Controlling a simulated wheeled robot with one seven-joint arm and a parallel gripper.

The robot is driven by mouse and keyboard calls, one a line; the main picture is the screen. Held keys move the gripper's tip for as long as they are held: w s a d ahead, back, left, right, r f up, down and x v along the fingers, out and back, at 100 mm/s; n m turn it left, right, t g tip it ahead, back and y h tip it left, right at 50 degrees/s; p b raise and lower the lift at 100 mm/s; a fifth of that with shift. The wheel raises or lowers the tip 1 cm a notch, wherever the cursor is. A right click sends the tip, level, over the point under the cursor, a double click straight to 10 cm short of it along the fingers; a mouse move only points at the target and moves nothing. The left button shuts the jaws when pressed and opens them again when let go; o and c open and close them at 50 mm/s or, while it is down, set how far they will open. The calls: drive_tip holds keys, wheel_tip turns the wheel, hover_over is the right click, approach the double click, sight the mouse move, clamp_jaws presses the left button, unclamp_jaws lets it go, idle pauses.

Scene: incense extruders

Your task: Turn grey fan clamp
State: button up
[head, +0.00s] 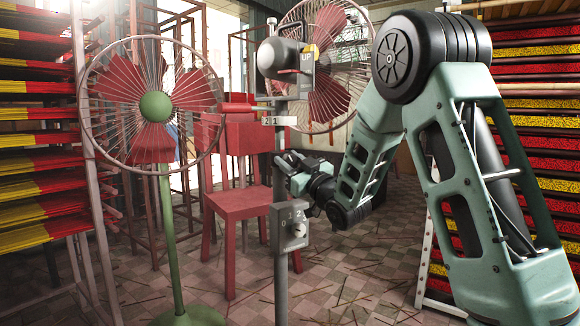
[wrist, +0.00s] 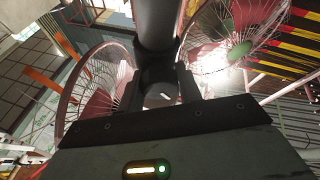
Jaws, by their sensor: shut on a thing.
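The grey fan stands in the middle of the head view, with a grey motor housing (head: 280,58) on a thin grey pole (head: 280,190) and a caged red-bladed head (head: 330,100) behind it. My gripper (head: 286,164) reaches in from the right and is at the pole, below the motor. In the wrist view, my gripper (wrist: 161,88) is shut on a dark round part with a white mark, which looks like the clamp (wrist: 161,95), in front of the dark pole (wrist: 156,22). The fingers hide much of the clamp in the head view.
A grey control box (head: 289,226) with a dial sits lower on the pole. A green-poled fan (head: 155,106) stands left, and a red chair (head: 237,203) behind. Incense racks (head: 40,150) line both sides. Thin sticks litter the checkered floor (head: 350,270).

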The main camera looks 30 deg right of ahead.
drive_tip(key=shift+n+g+y, duration=0.3)
drive_tip(key=shift+n+y, duration=0.4)
drive_tip(key=shift+n, duration=1)
drive_tip(key=shift+b, duration=0.3)
drive_tip(key=o, duration=1)
drive_tip(key=shift+n, duration=0.3)
drive_tip(key=v, duration=0.5)
drive_tip(key=b+v, duration=0.1)
drive_tip(key=v, duration=0.9)
drive_tip(key=shift+d+f+b, duration=0.1)
drive_tip(key=shift+f+b, duration=0.25)
drive_tip(key=shift+f, duration=0.15)
